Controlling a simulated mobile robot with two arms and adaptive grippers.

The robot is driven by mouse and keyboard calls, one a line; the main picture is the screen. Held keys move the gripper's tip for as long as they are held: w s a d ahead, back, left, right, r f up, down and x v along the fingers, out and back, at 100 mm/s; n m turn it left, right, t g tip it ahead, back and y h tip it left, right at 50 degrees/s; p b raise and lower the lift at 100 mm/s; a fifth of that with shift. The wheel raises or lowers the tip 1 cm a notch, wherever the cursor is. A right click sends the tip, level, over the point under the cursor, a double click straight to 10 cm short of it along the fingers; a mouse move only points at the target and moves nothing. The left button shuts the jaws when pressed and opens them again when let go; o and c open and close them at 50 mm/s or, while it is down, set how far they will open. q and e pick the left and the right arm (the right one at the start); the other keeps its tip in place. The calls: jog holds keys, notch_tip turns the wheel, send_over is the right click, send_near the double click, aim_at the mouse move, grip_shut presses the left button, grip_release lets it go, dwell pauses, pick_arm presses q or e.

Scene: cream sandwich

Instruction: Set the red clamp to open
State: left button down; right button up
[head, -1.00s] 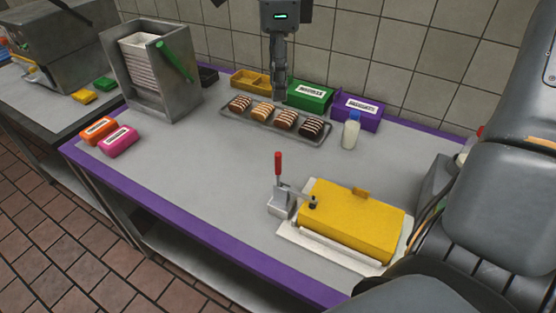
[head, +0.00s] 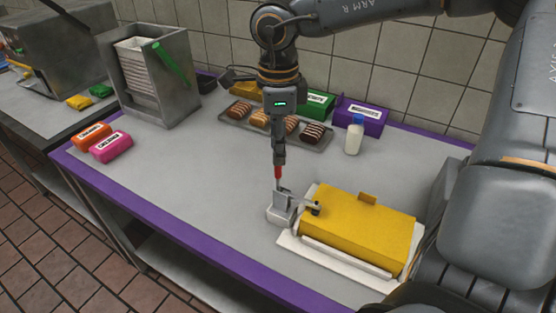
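The clamp (head: 281,211) has a grey metal base and stands at the left edge of the yellow block (head: 358,228). Its red handle (head: 278,173) points upright, and its arm reaches right with a dark tip over the block's corner. My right gripper (head: 279,160) comes down from above, its fingers at the top of the red handle and covering its upper end. The fingers show edge-on, so I cannot tell whether they are open or shut on it. My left gripper is not in view.
Behind my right gripper is a tray (head: 318,147) of striped pastries. A bottle (head: 353,138), a green box (head: 318,103) and a purple box (head: 360,117) stand behind. A metal dispenser (head: 160,85) stands at back left.

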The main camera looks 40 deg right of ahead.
aim_at(278, 173)
notch_tip(278, 173, down, 5)
jog(key=shift+r, duration=0.1)
dwell(0.3)
grip_shut()
